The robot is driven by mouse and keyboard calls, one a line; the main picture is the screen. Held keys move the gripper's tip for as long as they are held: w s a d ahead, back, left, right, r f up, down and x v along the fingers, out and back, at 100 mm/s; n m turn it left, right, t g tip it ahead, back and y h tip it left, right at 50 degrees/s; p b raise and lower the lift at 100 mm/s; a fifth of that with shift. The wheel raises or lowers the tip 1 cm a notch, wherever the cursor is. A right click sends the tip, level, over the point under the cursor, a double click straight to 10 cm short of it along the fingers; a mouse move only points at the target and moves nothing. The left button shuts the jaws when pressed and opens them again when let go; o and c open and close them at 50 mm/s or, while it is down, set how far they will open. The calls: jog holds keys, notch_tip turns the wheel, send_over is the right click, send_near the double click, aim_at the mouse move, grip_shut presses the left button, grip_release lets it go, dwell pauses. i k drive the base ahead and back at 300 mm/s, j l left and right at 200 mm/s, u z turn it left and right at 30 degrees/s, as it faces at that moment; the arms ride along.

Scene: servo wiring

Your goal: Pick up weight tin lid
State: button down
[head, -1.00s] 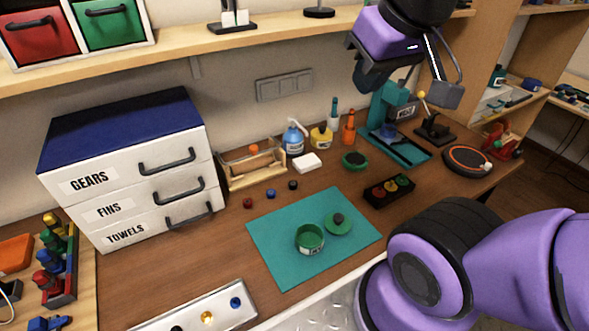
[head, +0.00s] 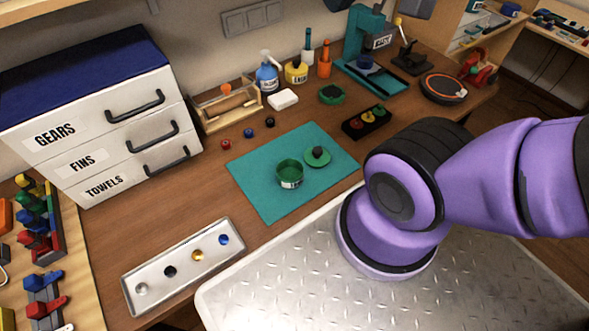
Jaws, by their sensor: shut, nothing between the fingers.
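A green round lid (head: 320,160) with a dark knob lies flat on the teal mat (head: 262,197). An open green tin (head: 289,175) with a white label stands just left of it and a little nearer to me. I cannot tell from this view whether the lid and the tin touch. My gripper is out of the frame; only my purple and black arm links show at the right, apart from the lid.
A metal tray (head: 150,284) with several small knobs lies front left. A white drawer cabinet (head: 90,130) stands at left. A black block with coloured discs (head: 366,122) sits right of the mat. Another green round object (head: 332,94) and bottles stand behind.

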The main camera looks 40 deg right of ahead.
aim_at(315, 157)
jog(key=k+j+z, duration=0.1)
jog(key=z, duration=0.3)
jog(key=k+j+z, duration=0.1)
jog(key=z, duration=0.25)
jog(key=k+z, duration=0.2)
jog(key=z, duration=0.2)
